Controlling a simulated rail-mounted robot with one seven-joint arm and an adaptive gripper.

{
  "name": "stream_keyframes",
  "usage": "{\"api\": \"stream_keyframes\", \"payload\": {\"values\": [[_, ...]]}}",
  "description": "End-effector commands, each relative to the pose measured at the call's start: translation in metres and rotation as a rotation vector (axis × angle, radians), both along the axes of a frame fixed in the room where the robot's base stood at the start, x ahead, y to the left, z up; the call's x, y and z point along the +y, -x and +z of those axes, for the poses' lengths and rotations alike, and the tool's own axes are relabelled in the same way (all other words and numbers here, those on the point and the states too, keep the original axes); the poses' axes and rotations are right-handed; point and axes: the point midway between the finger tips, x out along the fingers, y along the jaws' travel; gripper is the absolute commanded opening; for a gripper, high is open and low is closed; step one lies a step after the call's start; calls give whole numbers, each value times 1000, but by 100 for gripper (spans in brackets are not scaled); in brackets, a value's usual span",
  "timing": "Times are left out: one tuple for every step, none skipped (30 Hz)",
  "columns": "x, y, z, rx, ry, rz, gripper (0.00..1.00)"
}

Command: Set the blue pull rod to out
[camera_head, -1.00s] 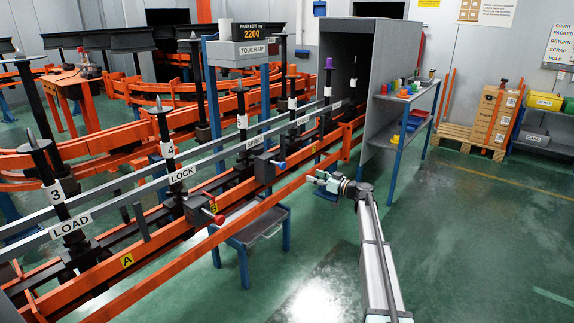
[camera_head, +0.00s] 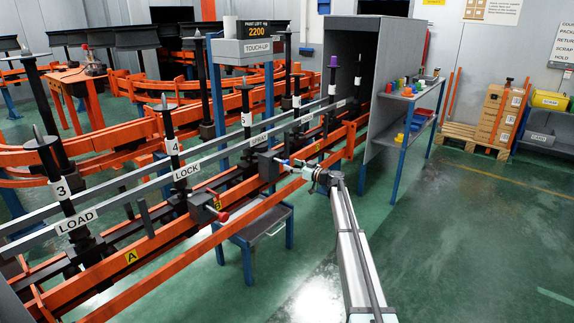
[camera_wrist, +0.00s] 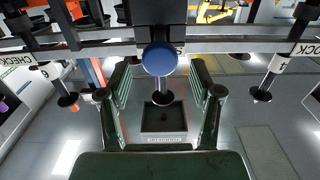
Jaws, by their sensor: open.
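The blue pull rod's round knob (camera_wrist: 159,60) faces me in the wrist view, in front of a dark box on the rail. Its shaft is hidden behind the knob. In the head view the knob (camera_head: 284,161) is small and close to my gripper's tips. My gripper (camera_head: 293,164) reaches in from the right at the knob's height. In the wrist view my open gripper (camera_wrist: 160,88) has one dark green finger on each side of the knob's line. I see gaps between the knob and both fingers; depth is hard to judge.
A red-ended handle (camera_head: 223,216) sticks out from another box (camera_head: 204,205) to the left. Orange rails (camera_head: 250,206) run below the knob, and a grey tray (camera_head: 262,226) sits under them. Upright spindles (camera_head: 247,115) stand behind. The green floor at right is clear.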

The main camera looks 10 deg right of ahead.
Motion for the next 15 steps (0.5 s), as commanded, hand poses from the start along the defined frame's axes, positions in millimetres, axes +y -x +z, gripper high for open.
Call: {"api": "stream_keyframes", "payload": {"values": [[6,-8,0,0,0,1,64],[9,-11,0,0,0,0,64],[12,-14,0,0,0,0,64],[14,-16,0,0,0,0,64],[16,-18,0,0,0,0,64],[18,-20,0,0,0,0,64],[19,-22,0,0,0,0,64],[21,-23,0,0,0,0,64],[22,-24,0,0,0,0,64],[23,-24,0,0,0,0,64],[24,-25,0,0,0,0,64],[24,-25,0,0,0,0,64],[24,-25,0,0,0,0,64],[24,-25,0,0,0,0,64],[24,-25,0,0,0,0,64]]}}
